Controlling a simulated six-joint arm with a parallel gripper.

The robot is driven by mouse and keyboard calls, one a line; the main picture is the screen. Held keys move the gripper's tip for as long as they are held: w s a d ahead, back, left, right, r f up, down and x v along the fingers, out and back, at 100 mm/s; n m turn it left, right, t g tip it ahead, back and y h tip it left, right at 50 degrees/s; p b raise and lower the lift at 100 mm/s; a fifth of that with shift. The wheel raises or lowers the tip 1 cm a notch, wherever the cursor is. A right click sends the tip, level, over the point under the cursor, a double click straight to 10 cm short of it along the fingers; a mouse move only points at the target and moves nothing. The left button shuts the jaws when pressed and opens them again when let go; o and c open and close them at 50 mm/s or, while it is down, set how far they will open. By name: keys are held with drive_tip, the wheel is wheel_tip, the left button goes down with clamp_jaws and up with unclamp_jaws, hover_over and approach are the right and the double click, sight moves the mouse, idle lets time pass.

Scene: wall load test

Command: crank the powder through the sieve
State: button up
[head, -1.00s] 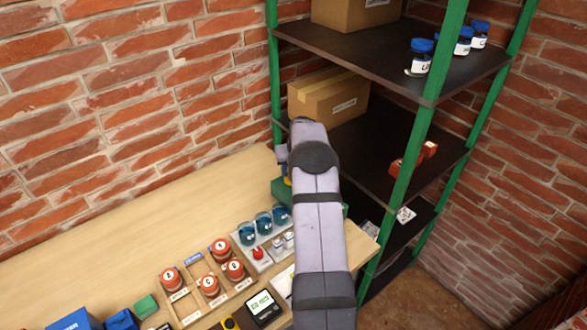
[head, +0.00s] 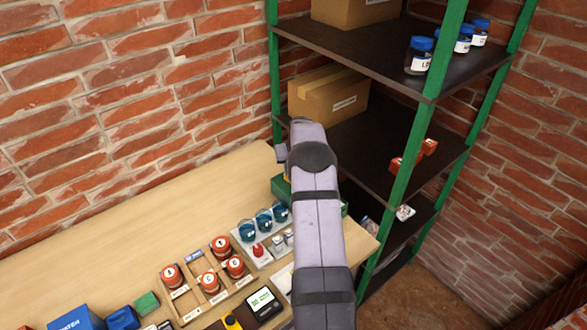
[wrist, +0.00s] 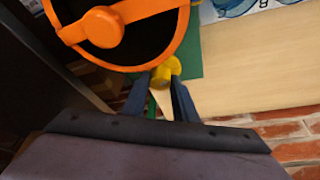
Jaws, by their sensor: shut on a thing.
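In the wrist view the sieve shows as a round drum with an orange rim (wrist: 185,40) and a dark inside. An orange crank bar (wrist: 140,12) with a round hub crosses it. The yellow crank knob (wrist: 162,72) sits between the fingertips of my gripper (wrist: 160,82), which is shut on it. Below the sieve is a green base, which also shows in the head view (head: 279,188), mostly hidden behind my arm. In the head view my arm covers the sieve and my gripper. I cannot see any powder.
A wooden bench (head: 120,235) runs along the brick wall, with free room at its back. A rack of orange-lidded jars (head: 210,283) and a tray of blue-topped containers (head: 264,222) stand left of my arm. A green-posted shelf (head: 420,120) rises close behind and right.

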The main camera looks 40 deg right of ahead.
drive_tip(key=shift+m, duration=0.3)
drive_tip(key=m+b, duration=0.1)
drive_tip(key=m+h+b, duration=0.1)
drive_tip(key=m, duration=0.1)
drive_tip(key=shift+w+a+f+g+b, duration=0.15)
drive_tip(key=shift+g+b, duration=0.15)
drive_tip(key=shift+g, duration=0.1)
drive_tip(key=m+b, duration=0.1)
drive_tip(key=m, duration=0.1)
drive_tip(key=shift+w+m+g+h+b, duration=0.1)
drive_tip(key=shift+m+g+h+b, duration=0.2)
drive_tip(key=shift+g+h+b, duration=0.1)
drive_tip(key=m, duration=0.2)
drive_tip(key=m+g, duration=0.1)
drive_tip(key=m, duration=0.1)
drive_tip(key=shift+r+g+h, duration=0.2)
drive_tip(key=shift+g+h, duration=0.1)
drive_tip(key=shift+a+m, duration=0.1)
drive_tip(key=shift+m, duration=0.2)
drive_tip(key=o, duration=1)
drive_tip(key=shift+b+v, duration=1.25)
drive_tip(key=shift+v, duration=2.45)
